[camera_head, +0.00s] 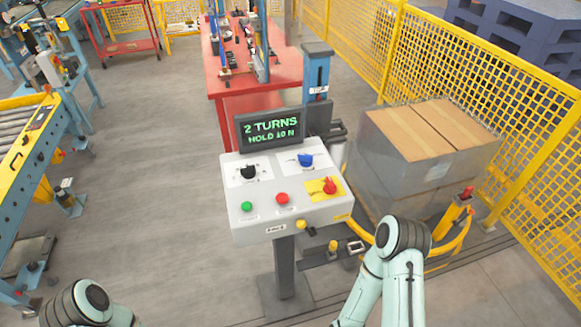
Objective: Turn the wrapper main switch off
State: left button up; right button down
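The wrapper's control box (262,222) is a white sloped panel on a dark post. A red rotary switch on a yellow plate (329,186), which looks like the main switch, sits at its right side. The exact angle of its handle is too small to read. A black knob (249,172), a blue knob (305,160), a green button (247,206) and a red button (282,198) share the panel. The display (270,129) above reads "2 TURNS" and a "HOLD" line. Neither gripper shows; only parts of my arms appear at the bottom, apart from the switch.
A wrapped pallet of cardboard boxes (428,136) stands right of the panel, with a yellow curved rail (462,238) in front. Yellow mesh fencing (455,60) runs behind. A red workbench (262,82) stands behind the panel. The floor to the left is clear.

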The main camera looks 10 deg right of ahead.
aim_at(329, 188)
jog(key=k+l, duration=0.1)
jog(key=l, duration=0.25)
jog(key=k+l, duration=0.1)
jog(key=l, duration=0.25)
jog(key=l+u, duration=0.2)
jog(key=l, duration=0.2)
jog(key=k+l+u, duration=0.2)
jog(key=l, duration=0.15)
jog(key=i+l, duration=0.05)
jog(key=i, duration=0.05)
